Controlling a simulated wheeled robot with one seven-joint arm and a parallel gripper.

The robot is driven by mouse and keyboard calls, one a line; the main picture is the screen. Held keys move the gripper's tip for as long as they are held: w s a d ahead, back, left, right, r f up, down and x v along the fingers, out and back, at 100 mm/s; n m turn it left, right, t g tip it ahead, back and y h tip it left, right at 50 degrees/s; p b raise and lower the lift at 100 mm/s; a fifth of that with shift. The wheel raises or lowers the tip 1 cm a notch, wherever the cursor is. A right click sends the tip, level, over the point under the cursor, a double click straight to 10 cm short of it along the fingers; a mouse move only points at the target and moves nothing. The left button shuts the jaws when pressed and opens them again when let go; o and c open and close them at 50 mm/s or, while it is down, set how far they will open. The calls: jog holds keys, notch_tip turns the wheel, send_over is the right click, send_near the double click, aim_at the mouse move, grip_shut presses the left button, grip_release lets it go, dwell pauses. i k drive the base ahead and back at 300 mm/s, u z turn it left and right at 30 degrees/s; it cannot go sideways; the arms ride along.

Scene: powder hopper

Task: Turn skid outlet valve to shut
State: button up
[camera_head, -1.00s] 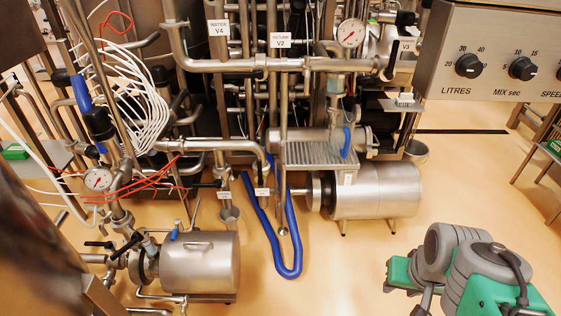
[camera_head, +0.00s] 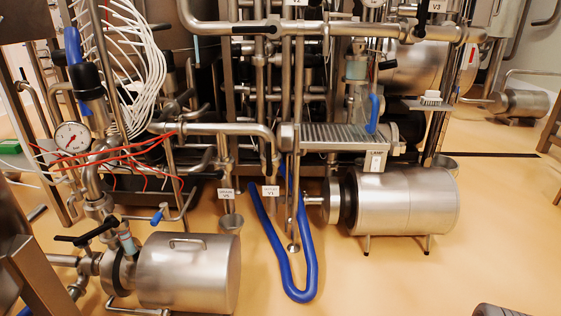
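The pipe skid fills the left and middle of the head view. Two small tags hang low on it: a white one (camera_head: 226,193) that seems to read V5 and a reddish one (camera_head: 270,191) that seems to read V1. Their upper words are too small to read surely. A valve with a black lever (camera_head: 87,232) sits on the pipe left of the lower-left steel pump (camera_head: 189,272). A blue handle (camera_head: 158,216) stands just above that pump. I cannot tell which is the skid outlet valve or its setting. My gripper is not in view.
A blue hose (camera_head: 306,270) loops down to the floor in the middle. A steel motor (camera_head: 405,201) on legs stands right of it. A pressure gauge (camera_head: 72,137) and loose white and red lines are at left. The floor (camera_head: 400,280) at lower right is clear.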

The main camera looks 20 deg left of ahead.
aim_at(269, 173)
jog(key=u, duration=0.05)
jog(key=i, duration=0.2)
jog(key=u, duration=1.2)
